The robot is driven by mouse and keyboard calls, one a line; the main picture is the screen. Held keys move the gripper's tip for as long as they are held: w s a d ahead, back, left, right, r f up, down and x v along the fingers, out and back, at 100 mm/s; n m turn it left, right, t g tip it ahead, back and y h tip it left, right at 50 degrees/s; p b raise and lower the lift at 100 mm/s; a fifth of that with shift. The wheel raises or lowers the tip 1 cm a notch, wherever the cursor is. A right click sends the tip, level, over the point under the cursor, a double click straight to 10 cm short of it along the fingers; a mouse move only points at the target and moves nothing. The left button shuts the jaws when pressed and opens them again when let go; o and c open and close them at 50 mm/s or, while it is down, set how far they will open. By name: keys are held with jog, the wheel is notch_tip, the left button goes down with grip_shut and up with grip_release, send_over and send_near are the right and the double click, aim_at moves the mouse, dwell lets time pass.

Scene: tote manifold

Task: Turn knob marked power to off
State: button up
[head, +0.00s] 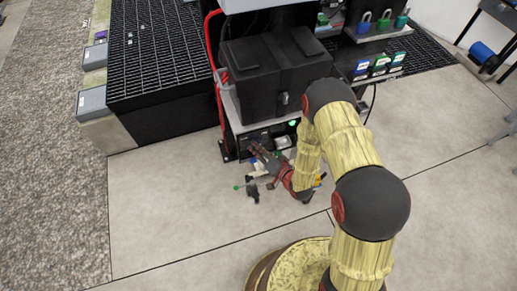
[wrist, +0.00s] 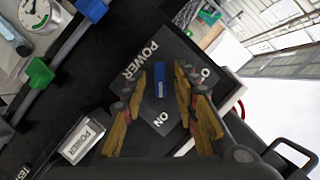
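In the wrist view a dark plate (wrist: 176,48) carries white lettering "POWER", "ON" and a second label starting with "O" that is partly covered by a finger. A small blue knob (wrist: 159,80) stands on this plate. Its long side runs up and down in the picture, with the "ON" label below its lower end. My gripper (wrist: 160,85) is open, with one finger on each side of the knob and visible gaps between. In the head view my gripper (head: 260,152) is low at the panel under the black box; the knob cannot be made out there.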

jog(key=c, duration=0.4)
jog(key=c, duration=0.3)
grip_shut()
